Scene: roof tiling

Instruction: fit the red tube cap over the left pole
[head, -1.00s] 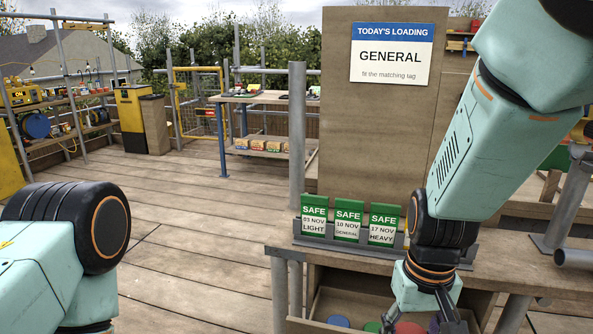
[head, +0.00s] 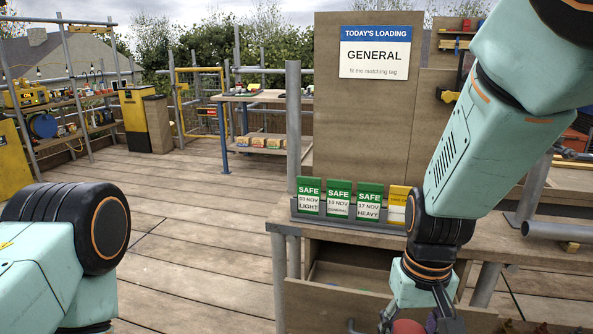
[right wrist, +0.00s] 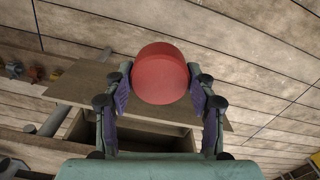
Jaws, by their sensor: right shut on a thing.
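The red tube cap (right wrist: 160,74) sits between the two fingers of my right gripper (right wrist: 163,98) in the right wrist view, and the gripper is shut on it. In the head view the red cap (head: 408,326) shows only in part at the bottom edge, below my right gripper (head: 420,318), in front of the open drawer. A tall grey pole (head: 293,120) stands upright at the left of the board, apart from the cap. Its top is in view. I cannot tell for sure that it is the left pole. My left gripper is out of view.
The bench (head: 480,232) bears a rack with green SAFE tags (head: 338,200) and a yellow tag (head: 398,203). The drawer (head: 380,303) stands open under it. A board (head: 370,130) with a GENERAL sign rises behind. The deck at left (head: 190,220) is clear.

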